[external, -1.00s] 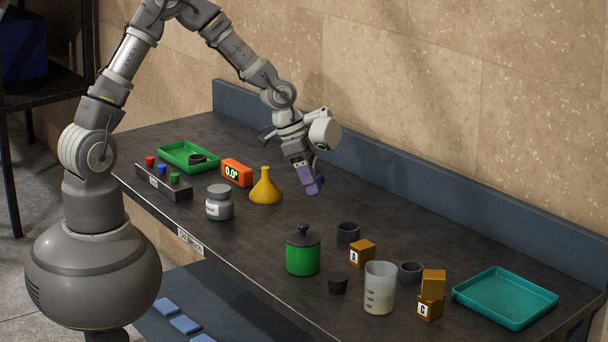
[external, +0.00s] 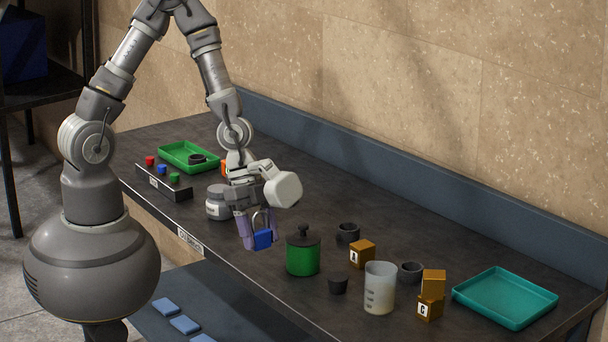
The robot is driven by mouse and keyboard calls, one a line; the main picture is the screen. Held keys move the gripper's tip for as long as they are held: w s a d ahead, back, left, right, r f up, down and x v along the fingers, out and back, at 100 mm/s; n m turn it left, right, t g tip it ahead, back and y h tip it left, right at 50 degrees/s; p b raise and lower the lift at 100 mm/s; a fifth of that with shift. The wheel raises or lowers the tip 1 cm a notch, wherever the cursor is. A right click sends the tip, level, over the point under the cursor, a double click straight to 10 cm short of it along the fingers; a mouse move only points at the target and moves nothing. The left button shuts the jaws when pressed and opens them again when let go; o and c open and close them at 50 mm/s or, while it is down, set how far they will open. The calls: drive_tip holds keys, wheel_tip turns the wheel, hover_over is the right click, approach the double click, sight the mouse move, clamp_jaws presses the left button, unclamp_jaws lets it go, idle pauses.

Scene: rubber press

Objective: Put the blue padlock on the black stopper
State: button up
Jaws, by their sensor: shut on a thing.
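The blue padlock (external: 262,239) has a grey shackle and hangs upright between the purple fingers of my gripper (external: 256,228). My gripper is shut on it and holds it in front of the grey jar, left of the green canister. The height of the padlock above the bench is hard to tell. The black stopper (external: 338,284), a small dark tapered piece, stands on the bench to the right of the canister and left of the beaker. It is apart from the padlock, with its top clear.
The green canister (external: 303,254) with a black lid stands between my gripper and the stopper. A beaker (external: 379,288), lettered orange blocks (external: 362,253) and dark cups (external: 348,232) are near the stopper. A teal tray (external: 505,298) is at right. My arm hides the yellow funnel.

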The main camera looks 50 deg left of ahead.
drive_tip(key=b, duration=0.3)
hover_over(341, 278)
drive_tip(key=a, duration=0.1)
wheel_tip(341, 278, down, 2)
drive_tip(key=shift+a+f, duration=0.15)
drive_tip(key=shift+f, duration=0.1)
drive_tip(key=shift+f+b, duration=0.35)
drive_tip(key=shift+f, duration=1.4)
drive_tip(key=shift+f, duration=0.2)
drive_tip(key=o, duration=1.1)
drive_tip(key=shift+r, duration=0.15)
